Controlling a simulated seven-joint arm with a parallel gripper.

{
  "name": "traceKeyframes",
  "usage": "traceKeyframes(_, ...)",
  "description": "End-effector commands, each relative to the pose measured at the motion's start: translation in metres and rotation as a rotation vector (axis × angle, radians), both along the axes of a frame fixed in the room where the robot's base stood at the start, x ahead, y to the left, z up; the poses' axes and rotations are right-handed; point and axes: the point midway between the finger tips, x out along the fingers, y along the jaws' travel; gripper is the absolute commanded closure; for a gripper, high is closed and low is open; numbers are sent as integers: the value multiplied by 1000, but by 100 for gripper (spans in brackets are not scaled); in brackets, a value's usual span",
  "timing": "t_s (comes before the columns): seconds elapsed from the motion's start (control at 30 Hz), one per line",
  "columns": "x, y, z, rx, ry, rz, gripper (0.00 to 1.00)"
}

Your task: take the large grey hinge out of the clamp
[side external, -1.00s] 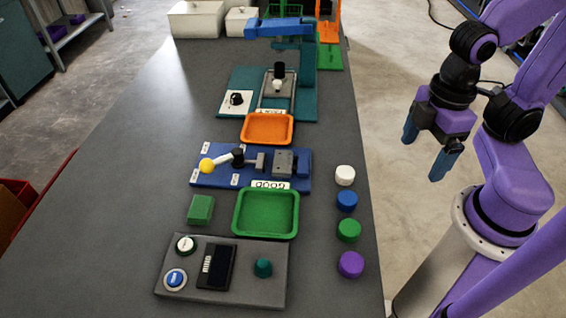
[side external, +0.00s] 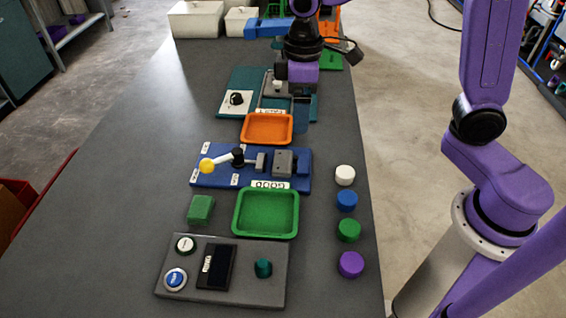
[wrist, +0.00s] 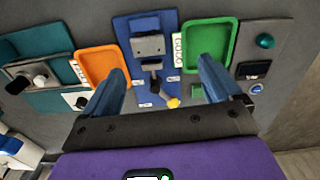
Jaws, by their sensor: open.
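The large grey hinge (side external: 284,163) sits in the clamp (side external: 222,178), which has a blue base and a lever with a yellow knob. In the wrist view the hinge (wrist: 148,44) shows as a grey plate with holes, at the top centre on the clamp's base (wrist: 122,28). The clamp's pusher is close beside the hinge; I cannot tell if they touch. My gripper (side external: 298,112) hangs beyond the clamp, near the orange tray and teal fixture. In the wrist view my gripper (wrist: 160,85) has its blue fingers wide apart, with nothing between them.
The orange tray (side external: 244,140) lies behind the clamp and the green tray (side external: 236,232) in front. A teal fixture (side external: 240,82) stands farther back. A green block (side external: 201,209), a control box (side external: 260,291) and several round coloured pieces (side external: 346,201) are nearby.

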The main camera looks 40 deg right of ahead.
Motion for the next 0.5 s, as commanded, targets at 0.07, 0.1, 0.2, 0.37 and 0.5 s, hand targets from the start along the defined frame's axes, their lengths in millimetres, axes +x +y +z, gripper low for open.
traceKeyframes(0.07, 19, 3, -3, -2, 2, -24, 8)
traceKeyframes(0.1, 27, 4, -3, -2, 2, -31, 8)
traceKeyframes(0.2, 41, 4, -5, -3, 4, -48, 8)
traceKeyframes(0.37, 50, 4, -9, -4, 6, -59, 8)
traceKeyframes(0.5, 50, 3, -26, -6, 8, -60, 8)
